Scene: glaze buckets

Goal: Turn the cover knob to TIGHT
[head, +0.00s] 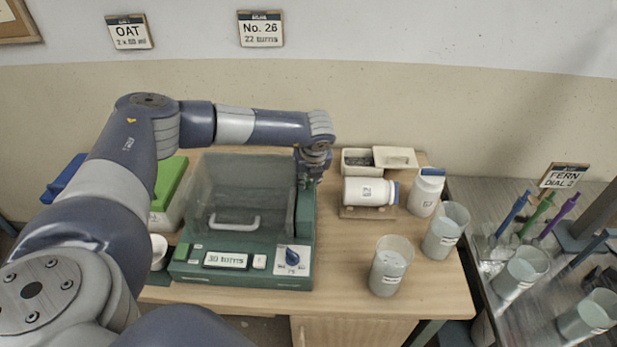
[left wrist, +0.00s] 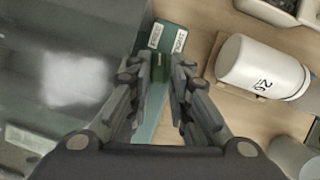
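The green machine (head: 187,271) stands on the wooden table with a clear cover (head: 240,185) over it. A green block with two white labels shows at the machine's back right in the left wrist view; a narrow dark green piece, perhaps the cover knob (left wrist: 159,70), stands out from it. My right gripper is out of view.
A blue dial (head: 292,257) and a display reading "30 turns" (head: 226,260) are on the machine's front. A white jar (head: 368,191) lies on a stand close right of the gripper. Another jar (head: 425,193) and two beakers (head: 390,268) (head: 446,232) stand farther right.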

